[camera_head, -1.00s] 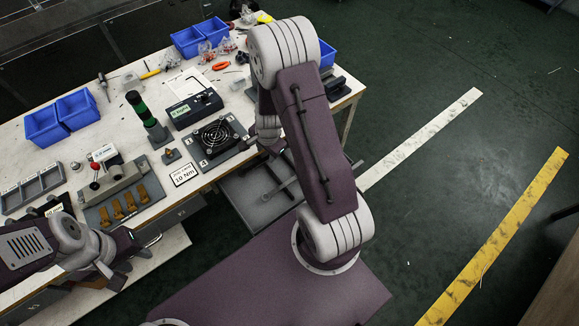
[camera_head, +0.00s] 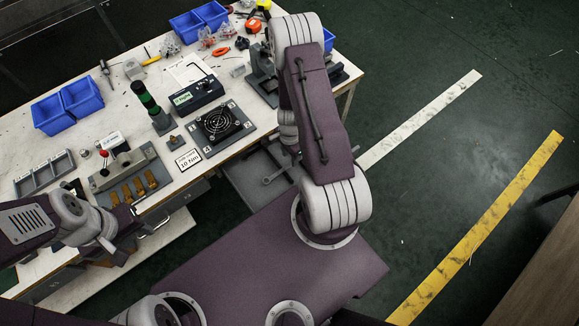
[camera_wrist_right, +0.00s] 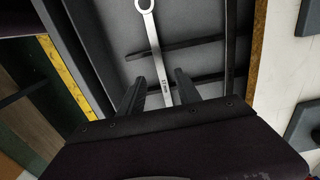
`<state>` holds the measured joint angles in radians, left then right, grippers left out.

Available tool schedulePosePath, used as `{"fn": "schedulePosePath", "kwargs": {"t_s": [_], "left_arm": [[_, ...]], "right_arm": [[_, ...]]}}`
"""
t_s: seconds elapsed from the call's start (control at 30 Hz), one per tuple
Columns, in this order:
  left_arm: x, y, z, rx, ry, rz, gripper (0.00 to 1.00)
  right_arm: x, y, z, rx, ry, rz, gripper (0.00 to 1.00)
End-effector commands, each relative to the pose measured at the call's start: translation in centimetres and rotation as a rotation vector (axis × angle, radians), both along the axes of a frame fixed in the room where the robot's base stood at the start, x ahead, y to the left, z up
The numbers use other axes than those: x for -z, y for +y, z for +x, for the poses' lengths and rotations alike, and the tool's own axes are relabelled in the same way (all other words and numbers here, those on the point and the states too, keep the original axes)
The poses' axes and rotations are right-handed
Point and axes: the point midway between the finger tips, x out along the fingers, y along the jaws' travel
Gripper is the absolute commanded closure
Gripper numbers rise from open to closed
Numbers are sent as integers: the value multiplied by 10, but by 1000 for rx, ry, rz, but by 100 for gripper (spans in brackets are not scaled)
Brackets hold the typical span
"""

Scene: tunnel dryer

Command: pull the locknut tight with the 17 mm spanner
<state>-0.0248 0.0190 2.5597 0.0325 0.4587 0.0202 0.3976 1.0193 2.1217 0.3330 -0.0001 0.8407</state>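A steel open-drawer spanner (camera_wrist_right: 153,45) lies in the grey drawer (camera_wrist_right: 100,55), its ring end at the top of the right wrist view. Its shank marking is too small to read surely. My right gripper (camera_wrist_right: 160,88) is open, one finger on each side of the shank with gaps; I cannot tell its height above it. In the head view the spanner (camera_head: 281,171) shows in the pulled-out drawer (camera_head: 243,178), and my right arm partly covers the gripper. My left gripper (camera_head: 117,259) hangs near the table's front left; its fingers are unclear. I cannot make out the locknut.
Open floor lies to the right.

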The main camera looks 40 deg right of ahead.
Motion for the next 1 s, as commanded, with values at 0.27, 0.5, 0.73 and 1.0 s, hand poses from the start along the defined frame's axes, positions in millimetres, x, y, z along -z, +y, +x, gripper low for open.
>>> {"fn": "schedulePosePath", "kwargs": {"t_s": [0.27, 0.5, 0.73, 1.0], "left_arm": [[47, 0, 0, 0, 1, 0, 64], [42, 0, 0, 0, 0, 0, 64], [42, 0, 0, 0, 0, 0, 64], [37, 0, 0, 0, 0, 0, 64]], "right_arm": [[50, 1, 1, -1, 0, 0, 60], [45, 1, 1, -1, 0, 0, 74], [45, 1, 1, -1, 1, 0, 100], [40, 1, 1, -1, 0, 0, 100]]}}
